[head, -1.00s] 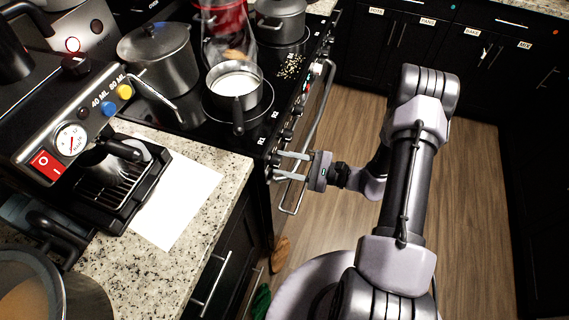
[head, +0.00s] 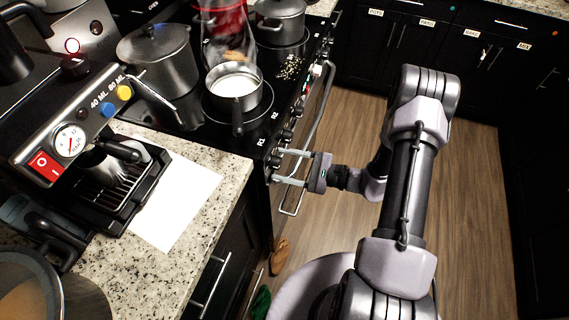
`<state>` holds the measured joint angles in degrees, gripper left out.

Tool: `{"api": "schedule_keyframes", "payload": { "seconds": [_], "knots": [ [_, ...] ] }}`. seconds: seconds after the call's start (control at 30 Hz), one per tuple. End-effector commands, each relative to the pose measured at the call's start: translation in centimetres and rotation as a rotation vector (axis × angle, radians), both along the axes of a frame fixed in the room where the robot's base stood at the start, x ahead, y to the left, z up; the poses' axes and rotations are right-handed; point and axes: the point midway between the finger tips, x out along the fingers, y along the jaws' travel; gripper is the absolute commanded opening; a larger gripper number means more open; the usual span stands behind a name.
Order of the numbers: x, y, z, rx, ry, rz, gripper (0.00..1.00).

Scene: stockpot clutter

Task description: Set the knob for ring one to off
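The stove front carries a row of knobs below the cooktop edge. The label R1 (head: 262,142) marks the near end and R2 (head: 275,115) the one behind it. The ring one knob (head: 274,161) shows only in part, at the stove front by R1, between the fingertips of my gripper (head: 276,167). The two pale fingers point left at the stove front and stand apart, one above and one below the knob. Whether either finger touches it, and how the knob is turned, I cannot tell.
The oven handle (head: 318,110) runs along the stove front beside my gripper. A small pan of white liquid (head: 235,88) stands on a ring, its handle toward the near edge. A lidded pot (head: 160,60) and an espresso machine (head: 75,135) stand left.

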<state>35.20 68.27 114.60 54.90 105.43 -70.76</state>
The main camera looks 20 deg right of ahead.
Motion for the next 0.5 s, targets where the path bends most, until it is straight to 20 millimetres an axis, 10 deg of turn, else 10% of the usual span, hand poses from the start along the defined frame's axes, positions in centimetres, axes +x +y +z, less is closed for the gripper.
{"api": "schedule_keyframes", "payload": {
  "seconds": [0.3,0.5],
  "knots": [
    [-0.2,-0.4,0.1,0.000,0.000,-0.001,0.58],
    [-2.4,-4.1,0.6,0.001,0.000,-0.008,0.58]
  ]
}}
